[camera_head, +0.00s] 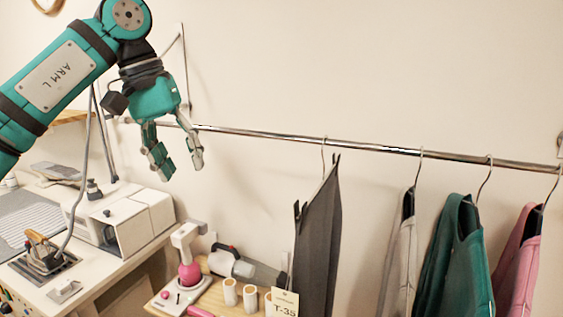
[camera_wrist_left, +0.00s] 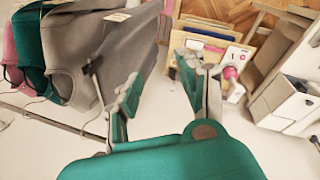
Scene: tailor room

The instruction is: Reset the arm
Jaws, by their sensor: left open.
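My left arm (camera_head: 58,78) comes in from the upper left in the head view. Its left gripper (camera_head: 178,160) points down, open and empty, in front of the wall and near the left part of the clothes rail (camera_head: 290,137). In the left wrist view, the fingers of the left gripper (camera_wrist_left: 165,98) are spread apart with nothing between them. My right gripper is in neither view.
A dark grey garment (camera_head: 318,240), a light grey one (camera_head: 399,265), a green one (camera_head: 457,265) and a pink one (camera_head: 518,265) hang from the rail. Below the gripper stand a white machine (camera_head: 130,222), a pink-and-white device (camera_head: 188,262) and several spools (camera_head: 250,297).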

